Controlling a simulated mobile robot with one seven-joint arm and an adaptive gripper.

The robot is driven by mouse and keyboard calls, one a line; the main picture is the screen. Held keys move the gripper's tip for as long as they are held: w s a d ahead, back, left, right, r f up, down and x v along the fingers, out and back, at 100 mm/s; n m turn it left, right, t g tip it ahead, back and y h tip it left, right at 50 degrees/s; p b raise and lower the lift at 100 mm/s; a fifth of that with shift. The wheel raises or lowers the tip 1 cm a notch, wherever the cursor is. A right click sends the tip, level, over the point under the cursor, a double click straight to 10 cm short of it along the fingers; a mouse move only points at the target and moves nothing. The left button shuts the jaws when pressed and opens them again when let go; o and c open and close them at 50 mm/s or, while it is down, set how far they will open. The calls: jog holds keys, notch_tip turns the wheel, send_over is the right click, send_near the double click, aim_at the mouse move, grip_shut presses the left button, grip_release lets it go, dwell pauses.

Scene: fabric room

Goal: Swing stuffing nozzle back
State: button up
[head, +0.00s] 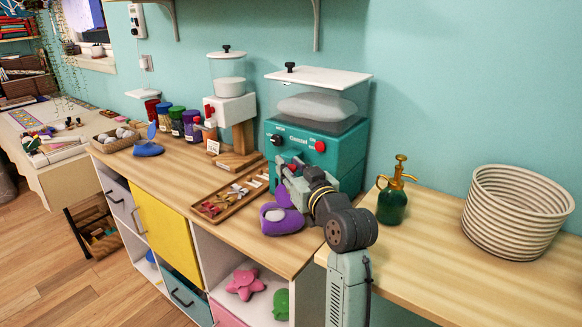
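A teal stuffing machine (337,150) with a clear hopper of white filling stands against the wall on the wooden counter. Its front has a dark knob, a label and a red button. My arm reaches up from the lower right, and my gripper (287,176) is at the machine's lower front, overlapping it in the picture. The stuffing nozzle cannot be made out clearly; my gripper and wrist cover that part of the front. The fingers are small and blend with the machine, so their opening is unclear. A purple plush piece (281,217) lies on the counter just below my gripper.
A wooden tray (213,219) of small tools lies left of the plush. A smaller white machine (230,108) and several colored jars (177,121) stand further left. A green pump bottle (392,203) and a woven basket (516,212) stand right of my arm.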

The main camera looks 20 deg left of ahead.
jog(key=shift+o, duration=1.1)
jog(key=v, duration=1.2)
jog(key=shift+c, duration=0.6)
